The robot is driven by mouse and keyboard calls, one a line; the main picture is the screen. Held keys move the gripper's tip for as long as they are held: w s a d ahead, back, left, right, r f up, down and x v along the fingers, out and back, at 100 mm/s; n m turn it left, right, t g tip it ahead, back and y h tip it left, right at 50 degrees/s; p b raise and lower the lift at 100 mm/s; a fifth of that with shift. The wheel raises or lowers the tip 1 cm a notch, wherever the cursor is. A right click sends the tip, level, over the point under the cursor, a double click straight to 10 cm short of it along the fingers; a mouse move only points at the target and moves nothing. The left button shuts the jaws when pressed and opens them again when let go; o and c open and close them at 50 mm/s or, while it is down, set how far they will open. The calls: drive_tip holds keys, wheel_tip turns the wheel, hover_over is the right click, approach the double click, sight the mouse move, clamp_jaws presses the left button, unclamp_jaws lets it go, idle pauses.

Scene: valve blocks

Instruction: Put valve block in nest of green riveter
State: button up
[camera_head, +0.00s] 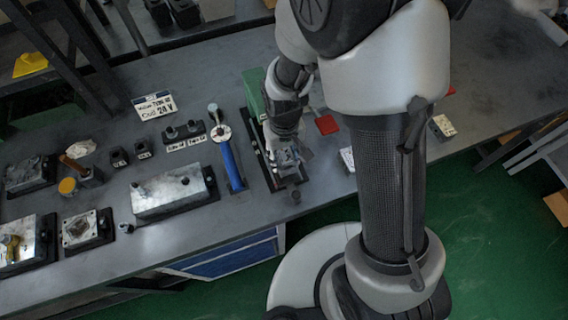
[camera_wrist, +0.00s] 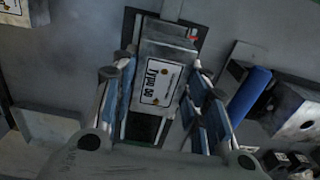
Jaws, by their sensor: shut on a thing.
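The valve block (camera_wrist: 165,70), a grey metal block with a white label, sits between the fingers of my gripper (camera_wrist: 164,92) in the wrist view. My gripper is shut on it. In the head view my gripper (camera_head: 287,160) is low over the front end of the green riveter (camera_head: 256,98), whose green body stands behind it, partly hidden by my arm. The riveter's dark base (camera_wrist: 192,22) shows around the block in the wrist view. The nest is mostly hidden under the block, so I cannot tell whether the block touches it.
A blue riveter (camera_head: 232,163) stands close to the left, also visible in the wrist view (camera_wrist: 250,92). A large metal block (camera_head: 170,192) and several fixtures lie further left. A red piece (camera_head: 326,124) lies to the right. The table's front edge is close.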

sight(284, 163)
drive_tip(key=shift+f+b, duration=0.7)
drive_tip(key=shift+f, duration=1.4)
drive_tip(key=shift+f, duration=0.25)
drive_tip(key=o, duration=1.4)
drive_tip(key=shift+c, duration=0.2)
drive_tip(key=shift+r, duration=0.15)
